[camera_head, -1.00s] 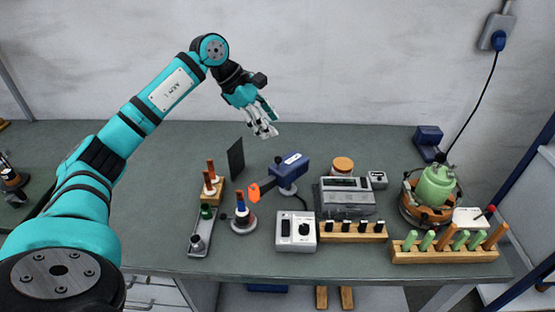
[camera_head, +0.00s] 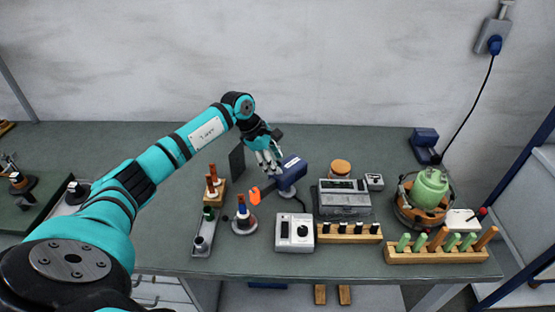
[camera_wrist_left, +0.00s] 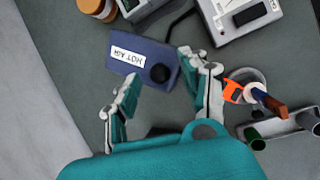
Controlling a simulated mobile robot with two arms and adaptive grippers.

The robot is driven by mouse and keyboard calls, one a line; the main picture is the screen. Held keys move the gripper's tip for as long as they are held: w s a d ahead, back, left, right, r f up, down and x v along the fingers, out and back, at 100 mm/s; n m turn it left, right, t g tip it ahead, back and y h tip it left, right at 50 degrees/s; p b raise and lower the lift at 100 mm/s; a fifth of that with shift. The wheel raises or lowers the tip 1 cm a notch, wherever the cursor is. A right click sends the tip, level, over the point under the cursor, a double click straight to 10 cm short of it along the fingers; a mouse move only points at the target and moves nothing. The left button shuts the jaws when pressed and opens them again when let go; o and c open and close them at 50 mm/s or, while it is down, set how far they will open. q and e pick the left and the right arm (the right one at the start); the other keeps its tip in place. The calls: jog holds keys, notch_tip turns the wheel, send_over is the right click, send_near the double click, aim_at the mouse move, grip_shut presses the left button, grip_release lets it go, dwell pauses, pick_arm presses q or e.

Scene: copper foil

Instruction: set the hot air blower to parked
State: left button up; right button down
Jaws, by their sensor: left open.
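The hot air blower (camera_head: 291,173) is a dark blue box with an orange nozzle, standing on a round base on the bench. In the left wrist view the blower (camera_wrist_left: 143,60) shows its white "HOT AIR" label and a black knob. The orange nozzle (camera_wrist_left: 233,91) points towards the upright tool with the blue handle. My left gripper (camera_head: 270,170) is open and hangs just behind and left of the blower. In the left wrist view its fingers (camera_wrist_left: 160,85) are spread either side of the blower's near edge, and I cannot tell whether they touch it. My right gripper is not in view.
A dark upright panel (camera_head: 237,160) stands left of the gripper. A blue-handled tool (camera_head: 243,222) stands in a round holder before the nozzle. A white control box (camera_head: 295,232), a grey device (camera_head: 344,198) and wooden racks crowd the right.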

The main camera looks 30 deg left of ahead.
pick_arm(q)
jog(key=shift+x, duration=1.1)
grip_shut()
